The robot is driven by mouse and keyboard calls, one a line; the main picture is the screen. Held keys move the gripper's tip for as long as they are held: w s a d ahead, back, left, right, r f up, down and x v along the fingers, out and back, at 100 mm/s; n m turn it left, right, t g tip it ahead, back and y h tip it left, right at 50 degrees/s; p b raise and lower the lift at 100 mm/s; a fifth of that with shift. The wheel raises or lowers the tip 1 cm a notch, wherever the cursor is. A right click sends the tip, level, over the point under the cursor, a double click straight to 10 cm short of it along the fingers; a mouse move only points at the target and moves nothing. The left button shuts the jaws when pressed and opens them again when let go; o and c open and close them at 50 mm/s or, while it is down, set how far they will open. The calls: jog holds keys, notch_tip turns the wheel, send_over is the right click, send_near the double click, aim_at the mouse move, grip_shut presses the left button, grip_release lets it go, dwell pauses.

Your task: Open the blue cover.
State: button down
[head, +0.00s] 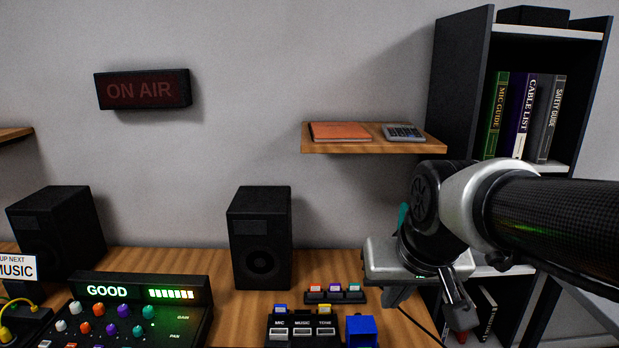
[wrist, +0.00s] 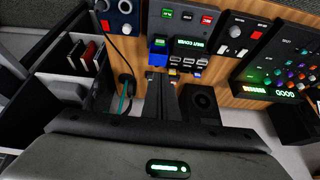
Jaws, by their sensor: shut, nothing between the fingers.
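The blue cover (head: 361,331) is a small box-like piece at the right end of the switch panel, at the bottom edge of the head view. It also shows in the wrist view (wrist: 157,60), just beyond my fingertips. My gripper (head: 395,298) is shut and empty, above and to the right of the cover in the head view. In the wrist view, its dark fingers (wrist: 163,76) are together, and I see no contact with the cover.
The switch panel (head: 303,326) and a row of coloured buttons (head: 335,294) are close to the cover. A speaker (head: 260,238) stands behind left, with a mixer (head: 140,305) further left. A shelf unit (head: 455,90) is at right; a wall shelf (head: 372,147) hangs above the desk.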

jog(key=s, duration=0.9)
notch_tip(320, 180, up, 16)
jog(key=p, duration=1.6)
jog(key=shift+s+d, duration=0.25)
jog(key=shift+d, duration=0.15)
jog(key=c, duration=2.5)
grip_release()
jog(key=shift+r+p, duration=0.25)
jog(key=shift+p, duration=0.25)
jog(key=o, duration=0.4)
jog(key=shift+w+r, duration=0.1)
jog(key=o, duration=0.4)
jog(key=shift+g, duration=0.9)
jog(key=w+f+b, duration=0.1)
jog(key=w, duration=0.2)
jog(key=w+b, duration=0.2)
jog(key=w, duration=0.1)
jog(key=w+f+b, duration=0.1)
jog(key=w, duration=0.2)
jog(key=shift+w+a+f+b, duration=0.15)
jog(key=shift+w+f+b, duration=0.15)
jog(key=shift+w+f, duration=0.05)
jog(key=shift+o, duration=0.2)
jog(key=g+b, duration=0.4)
jog(key=b, duration=0.3)
send_over(358, 314)
notch_tip(358, 314, down, 21)
notch_tip(358, 314, down, 18)
jog(key=shift+r+b, duration=0.15)
jog(key=shift+b, duration=1)
